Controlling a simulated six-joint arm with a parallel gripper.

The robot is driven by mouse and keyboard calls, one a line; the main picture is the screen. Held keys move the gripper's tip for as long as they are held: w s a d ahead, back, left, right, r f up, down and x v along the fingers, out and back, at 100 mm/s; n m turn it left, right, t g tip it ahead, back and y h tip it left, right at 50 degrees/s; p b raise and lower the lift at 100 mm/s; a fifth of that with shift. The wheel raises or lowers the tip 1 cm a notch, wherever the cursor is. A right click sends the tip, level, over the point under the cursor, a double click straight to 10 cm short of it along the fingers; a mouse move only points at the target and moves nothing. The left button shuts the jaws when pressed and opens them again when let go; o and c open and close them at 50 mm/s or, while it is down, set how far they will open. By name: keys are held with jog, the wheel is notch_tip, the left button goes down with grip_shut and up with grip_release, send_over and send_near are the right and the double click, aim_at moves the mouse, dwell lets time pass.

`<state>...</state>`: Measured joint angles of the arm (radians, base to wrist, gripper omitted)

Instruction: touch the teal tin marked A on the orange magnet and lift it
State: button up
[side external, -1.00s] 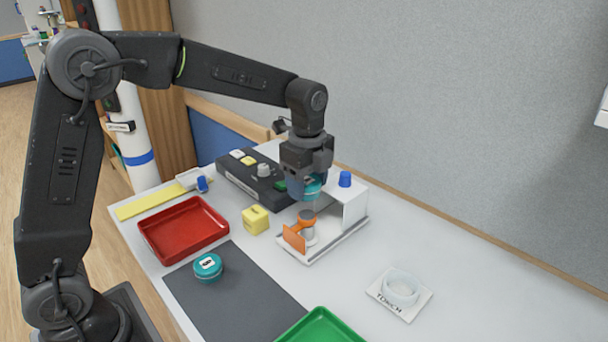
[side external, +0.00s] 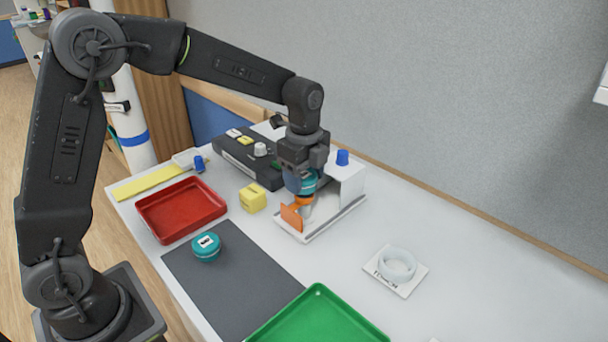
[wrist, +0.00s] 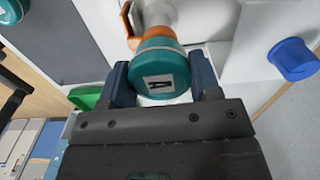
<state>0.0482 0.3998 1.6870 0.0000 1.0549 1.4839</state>
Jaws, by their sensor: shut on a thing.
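The teal tin marked A (wrist: 163,58) is between the two fingers of my gripper (wrist: 162,80), with its A label toward the wrist camera. In the side view my gripper (side external: 301,183) is shut on this tin (side external: 309,186), partly hiding it. The orange magnet (side external: 291,216) stands on a white stand (side external: 312,229) just below the tin. In the wrist view the orange part (wrist: 147,36) borders the tin's far edge; they look in contact or very nearly so. A second teal tin (side external: 206,247) lies on the dark mat.
A white block with a blue knob (side external: 342,158) stands close right of my gripper. A black control box (side external: 248,160) and yellow block (side external: 253,198) are to the left. A red tray (side external: 181,210), green tray (side external: 318,318) and white "TOUCH" plate (side external: 396,270) lie around.

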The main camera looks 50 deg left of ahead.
jog(key=shift+f, duration=0.5)
dwell(0.8)
jog(key=shift+r, duration=1.2)
dwell(1.5)
jog(key=shift+r, duration=3.1)
